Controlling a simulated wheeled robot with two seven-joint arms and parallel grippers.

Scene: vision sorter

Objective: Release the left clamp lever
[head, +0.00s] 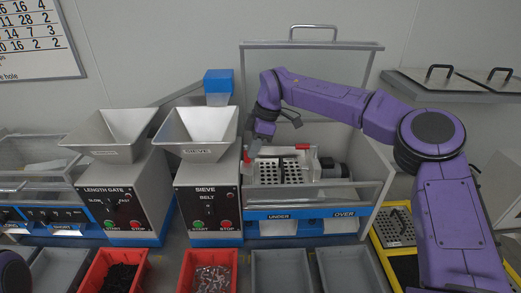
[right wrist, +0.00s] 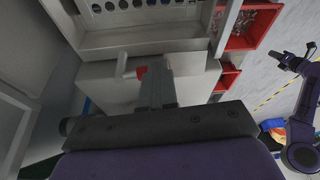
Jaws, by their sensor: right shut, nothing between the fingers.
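The sieve machine holds a perforated plate (head: 283,172) in its pale frame. The left clamp lever (head: 247,158) has a red grip and stands at the left of the plate; red also shows beside my fingers in the right wrist view (right wrist: 141,72). Another red grip (head: 302,146) is at the plate's back right. My right gripper (head: 258,138) points down just above the left lever, shut and empty; its fingers (right wrist: 156,85) are close to the red grip, and I cannot tell if they touch it.
The SIEVE control box (head: 207,205) and its hopper (head: 196,128) stand close on the left. The sieve's front rail and the UNDER and OVER chutes (head: 335,225) lie in front. A raised clear lid with a handle (head: 314,30) stands behind.

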